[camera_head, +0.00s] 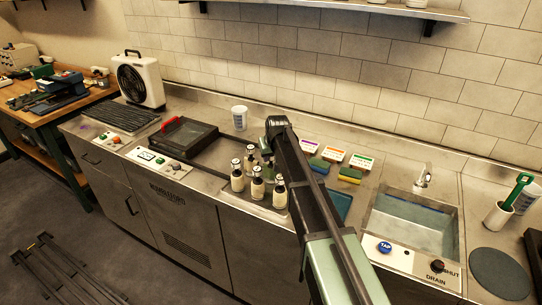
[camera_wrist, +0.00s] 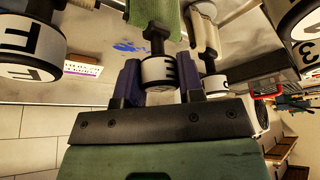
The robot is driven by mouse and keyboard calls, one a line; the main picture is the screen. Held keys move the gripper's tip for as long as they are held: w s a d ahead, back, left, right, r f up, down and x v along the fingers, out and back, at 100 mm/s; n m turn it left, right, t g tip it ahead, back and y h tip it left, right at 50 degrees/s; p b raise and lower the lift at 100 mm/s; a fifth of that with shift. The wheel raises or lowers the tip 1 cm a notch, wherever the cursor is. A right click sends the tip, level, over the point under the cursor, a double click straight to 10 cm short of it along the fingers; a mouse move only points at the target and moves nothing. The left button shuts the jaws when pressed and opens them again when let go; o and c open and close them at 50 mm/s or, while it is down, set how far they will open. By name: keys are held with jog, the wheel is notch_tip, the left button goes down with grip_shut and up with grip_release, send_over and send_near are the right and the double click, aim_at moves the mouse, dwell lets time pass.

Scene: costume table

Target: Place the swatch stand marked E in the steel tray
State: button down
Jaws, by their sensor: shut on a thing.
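In the wrist view, my gripper (camera_wrist: 160,84) has its two dark blue fingers on either side of a swatch stand (camera_wrist: 157,72) and is shut on it. This stand has a white-banded black knob, a dark neck and a green body. Its letter, seen edge-on, looks like E. In the head view my arm hides the gripper, and I cannot tell whether the stand is lifted. A shallow grey metal tray (camera_head: 268,213) seems to lie under several small bottle-like stands (camera_head: 258,188); I cannot tell if it is the steel tray.
In the wrist view, a stand marked F (camera_wrist: 30,50) and a cream-bodied stand (camera_wrist: 206,50) are close to my gripper.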

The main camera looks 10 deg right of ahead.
jog(key=shift+c, duration=1.3)
grip_release()
notch_tip(320, 180, up, 7)
jog(key=p, duration=0.7)
jog(key=shift+r, duration=0.1)
